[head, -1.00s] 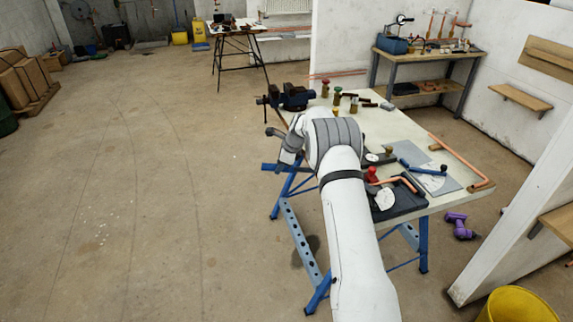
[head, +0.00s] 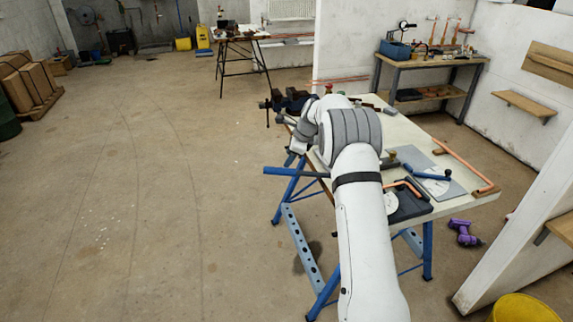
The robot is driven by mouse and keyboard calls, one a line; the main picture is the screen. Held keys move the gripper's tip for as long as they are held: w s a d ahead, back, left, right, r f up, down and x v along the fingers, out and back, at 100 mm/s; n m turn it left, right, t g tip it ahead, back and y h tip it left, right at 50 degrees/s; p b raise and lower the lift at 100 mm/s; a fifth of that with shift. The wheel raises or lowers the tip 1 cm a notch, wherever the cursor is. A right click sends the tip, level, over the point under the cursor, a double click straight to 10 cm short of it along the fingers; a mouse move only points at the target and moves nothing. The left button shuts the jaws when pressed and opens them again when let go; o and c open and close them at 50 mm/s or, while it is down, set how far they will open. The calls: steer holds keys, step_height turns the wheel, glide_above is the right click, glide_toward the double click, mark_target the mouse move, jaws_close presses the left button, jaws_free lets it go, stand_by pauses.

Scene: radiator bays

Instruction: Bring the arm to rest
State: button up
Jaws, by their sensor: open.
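My white arm (head: 365,235) rises from the bottom of the head view and reaches over the workbench. Its grey-banded joint (head: 352,132) stands in front of the bench, with the wrist part (head: 302,137) bent at its left, near the bench's left edge. I cannot make out my gripper's fingers; they are hidden by the arm. No object shows held. The workbench (head: 455,203) has a pale top on blue legs. A dark vise (head: 292,101) is fixed at its far left corner.
On the bench lie a copper pipe (head: 465,168), a grey plate with a blue-handled tool (head: 432,175) and a dark case (head: 408,207). A purple drill (head: 464,232) lies on the floor. A yellow bucket (head: 522,308) is at bottom right.

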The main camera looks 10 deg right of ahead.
steer(key=shift+s+d+r, duration=0.1)
steer(key=shift+s+r, duration=0.05)
steer(key=shift+r, duration=0.2)
steer(key=s+a+r+n+h, duration=0.1)
steer(key=s+r+n, duration=0.4)
steer(key=s+r, duration=0.5)
steer(key=s+a+r+n+h, duration=0.1)
steer(key=s+r+n, duration=0.55)
steer(key=s, duration=0.65)
steer(key=s+f+n+h, duration=0.1)
steer(key=s+n, duration=0.9)
steer(key=s, duration=1.6)
steer(key=shift+s+d+f+h, duration=0.3)
steer(key=shift+s+d+f, duration=0.1)
steer(key=shift+f, duration=0.3)
